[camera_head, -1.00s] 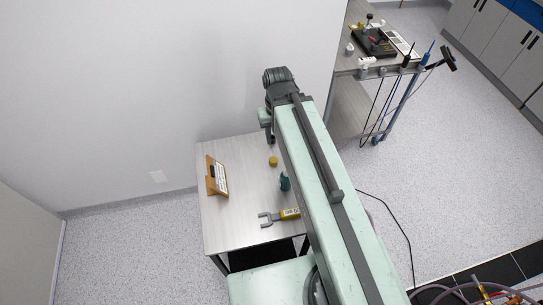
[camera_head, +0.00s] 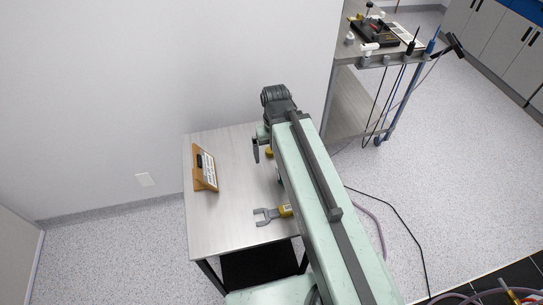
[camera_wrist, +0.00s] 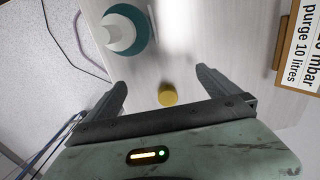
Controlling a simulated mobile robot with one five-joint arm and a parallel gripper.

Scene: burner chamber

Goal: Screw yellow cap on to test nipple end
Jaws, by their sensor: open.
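The small round yellow cap (camera_wrist: 167,96) sits on the table in the wrist view, between and beyond my two fingers. In the head view a bit of the yellow cap (camera_head: 269,153) shows beside my gripper (camera_head: 262,148), partly hidden by it. My gripper (camera_wrist: 162,80) is open and empty, with one finger on each side of the cap in the picture. I cannot tell how high the fingers are above the table. I cannot make out the test nipple end in either view.
A wooden stand with a printed sign (camera_head: 205,170) is at the table's left. A yellow-handled fork-ended tool (camera_head: 273,214) lies at the front. A cart (camera_head: 375,52) with equipment stands back right. The wall is close behind.

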